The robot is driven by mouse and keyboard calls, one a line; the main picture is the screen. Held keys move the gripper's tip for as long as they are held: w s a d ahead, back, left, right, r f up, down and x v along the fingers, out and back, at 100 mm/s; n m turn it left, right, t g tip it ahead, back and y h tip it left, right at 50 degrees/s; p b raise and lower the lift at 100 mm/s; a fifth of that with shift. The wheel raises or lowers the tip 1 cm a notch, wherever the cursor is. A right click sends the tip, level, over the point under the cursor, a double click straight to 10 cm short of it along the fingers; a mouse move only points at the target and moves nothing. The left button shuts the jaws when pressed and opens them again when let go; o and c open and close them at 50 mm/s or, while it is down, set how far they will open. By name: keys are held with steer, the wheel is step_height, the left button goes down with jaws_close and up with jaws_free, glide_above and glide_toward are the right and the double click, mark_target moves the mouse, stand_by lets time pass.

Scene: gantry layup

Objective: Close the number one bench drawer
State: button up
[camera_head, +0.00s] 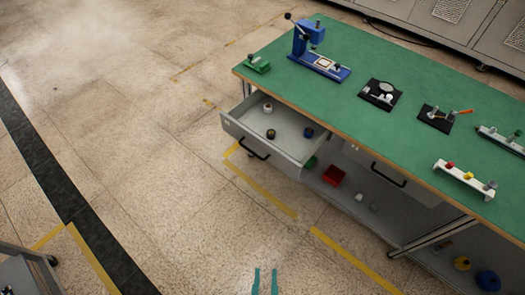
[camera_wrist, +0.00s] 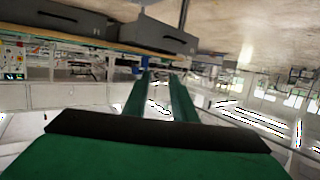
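The bench drawer (camera_head: 292,158) at the left end of the green-topped bench is pulled out toward the floor side. It has a grey front with a dark bar handle (camera_head: 253,149) and a small pale label whose number I cannot read. Several small round items lie inside it. A second drawer (camera_head: 398,178) to its right sits flush under the bench top. My gripper (camera_head: 265,281) is at the bottom edge of the head view, well apart from the open drawer, with its two green fingers spread and nothing between them. The fingers also show in the wrist view (camera_wrist: 160,98).
The bench top (camera_head: 355,115) carries a blue press (camera_head: 318,60), black fixtures and a white rack (camera_head: 464,178). A red bin (camera_head: 334,175) stands on the lower shelf. Open floor with yellow tape lies before the bench. A grey cart corner (camera_head: 28,272) shows at lower left.

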steer(key=w+a+f+n+g, duration=0.1)
steer(key=f+n, duration=0.2)
steer(key=f, duration=0.2)
steer(key=w+a+f+n+g, duration=0.1)
steer(key=w+f+n, duration=0.1)
steer(key=f, duration=0.4)
steer(key=w+a+f+n+g, duration=0.1)
steer(key=f+n, duration=0.4)
steer(key=shift+w+a+f+y, duration=0.3)
steer(key=shift+w+a, duration=0.05)
steer(key=shift+w, duration=0.05)
jaws_close()
steer(key=n+t+h, duration=0.2)
steer(key=n+h, duration=0.9)
steer(key=n, duration=0.8)
glide_toward(286, 166)
steer(key=x, duration=0.6)
steer(key=shift+w+d+f, duration=0.1)
steer(key=shift+w, duration=0.15)
